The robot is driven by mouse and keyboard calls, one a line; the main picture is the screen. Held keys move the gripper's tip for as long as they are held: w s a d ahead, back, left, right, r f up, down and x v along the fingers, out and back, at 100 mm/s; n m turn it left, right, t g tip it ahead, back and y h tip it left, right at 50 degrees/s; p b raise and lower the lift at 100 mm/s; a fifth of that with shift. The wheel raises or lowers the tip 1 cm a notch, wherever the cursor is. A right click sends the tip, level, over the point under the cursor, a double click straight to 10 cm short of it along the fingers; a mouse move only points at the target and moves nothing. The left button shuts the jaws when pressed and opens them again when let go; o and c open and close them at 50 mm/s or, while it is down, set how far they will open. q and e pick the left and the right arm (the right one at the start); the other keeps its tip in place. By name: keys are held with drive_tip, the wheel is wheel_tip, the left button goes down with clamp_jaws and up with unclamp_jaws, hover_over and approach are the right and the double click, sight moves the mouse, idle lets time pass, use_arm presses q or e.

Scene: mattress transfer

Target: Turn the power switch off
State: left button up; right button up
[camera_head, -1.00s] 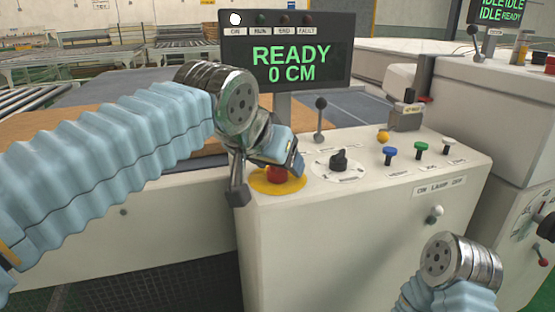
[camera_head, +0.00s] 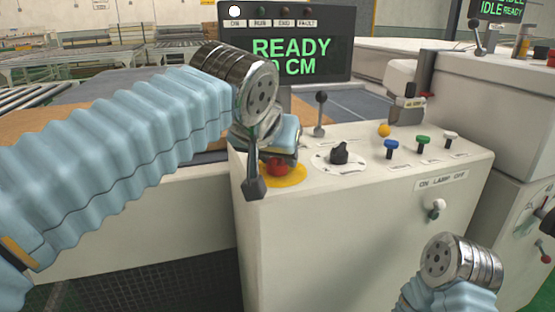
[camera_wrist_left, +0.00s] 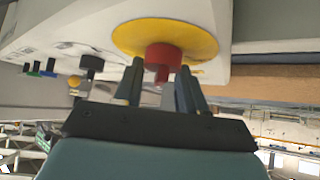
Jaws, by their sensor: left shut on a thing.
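A red knob (camera_head: 276,167) stands on a round yellow plate (camera_head: 291,179) at the near left corner of the white console's top. My left gripper (camera_head: 270,170) is over it, pointing down. In the left wrist view the red knob (camera_wrist_left: 164,58) sits between the two dark fingers of the left gripper (camera_wrist_left: 159,84), which is shut on it. The gripper partly hides the knob in the head view. A small switch (camera_head: 437,208) is on the console front under an ON LAMP OFF label. My right wrist shows at the lower right, but its fingers do not.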

use_arm(q)
drive_tip(key=n+y+b, duration=0.1)
drive_tip(key=n+y, duration=0.1)
drive_tip(key=shift+f+n, duration=0.15)
drive_tip(key=shift+n, duration=0.25)
drive_tip(key=shift+n+y+b, duration=0.35)
drive_tip(key=shift+n+y, duration=0.45)
drive_tip(key=shift+r+n+y, duration=0.2)
drive_tip(key=shift+n+y, duration=0.5)
drive_tip(key=shift+n, duration=0.3)
drive_tip(key=n+y+p, duration=0.1)
drive_tip(key=n, duration=0.1)
drive_tip(key=shift+r+n+g+y+p, duration=0.1)
drive_tip(key=shift+n+g+y+p, duration=0.2)
drive_tip(key=shift+y, duration=0.1)
drive_tip(key=n+g+y+p, duration=0.1)
drive_tip(key=n+y+p, duration=0.1)
drive_tip(key=n, duration=0.1)
drive_tip(key=shift+n+g+p, duration=0.3)
drive_tip(key=shift+n+g+y+p, duration=0.6)
drive_tip(key=shift+n+y, duration=0.1)
drive_tip(key=shift+n, duration=0.3)
drive_tip(key=shift+n+g, duration=0.4)
drive_tip(key=shift+n, duration=0.2)
drive_tip(key=shift+n+y, duration=0.3)
